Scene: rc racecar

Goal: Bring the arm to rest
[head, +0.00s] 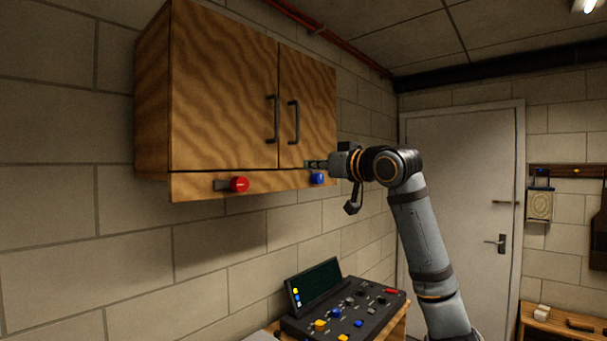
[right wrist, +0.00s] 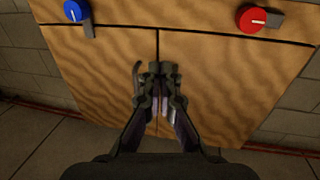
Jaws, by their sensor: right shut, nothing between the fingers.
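My right arm (head: 420,235) rises from the bottom right and bends at the top, with its gripper (head: 318,165) pointing left near the lower right corner of the wooden wall cabinet (head: 220,85). In the right wrist view the gripper (right wrist: 158,75) is shut and empty, in front of the cabinet doors (right wrist: 225,80). The fingers hide part of the door handles there. Whether they touch the cabinet cannot be told. Both cabinet doors look closed. My left gripper is not in view.
A red knob (head: 239,184) and a blue knob (head: 317,179) sit on the rail under the cabinet, the blue one just below my gripper. A control console (head: 345,305) stands below. A closed door (head: 460,200) is behind my arm.

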